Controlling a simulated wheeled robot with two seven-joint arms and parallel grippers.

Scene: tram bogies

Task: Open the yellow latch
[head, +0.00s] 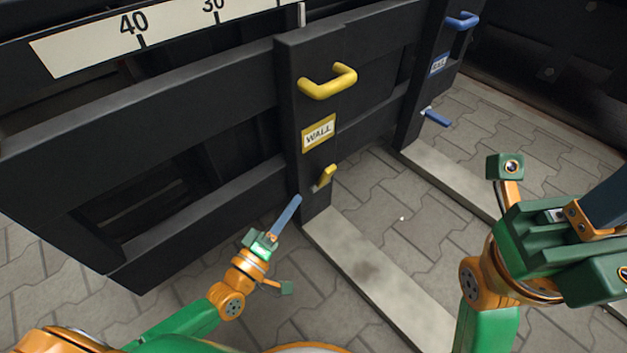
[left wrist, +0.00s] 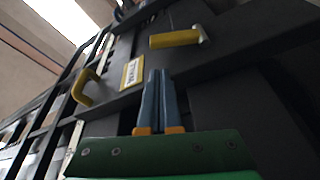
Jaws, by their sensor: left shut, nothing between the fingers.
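The yellow latch (head: 327,175) is a short yellow lever low on a dark upright post, below a yellow-edged label reading WALL (head: 319,133). In the left wrist view the latch (left wrist: 177,39) is a yellow bar on a light pivot. My left gripper (head: 298,199) is shut and empty, its blue fingers pointing up just below and left of the latch. In the left wrist view its fingertips (left wrist: 159,72) are together and below the latch, apart from it in the picture. My right gripper (head: 606,203) is at the right edge; its fingertips are cut off.
A fixed yellow handle (head: 330,82) sits above the label. A second post with a blue handle (head: 462,20) and blue latch (head: 437,118) stands further right. Dark rails (head: 150,110) run left of the post. Grey floor strips (head: 375,270) lie on open paving.

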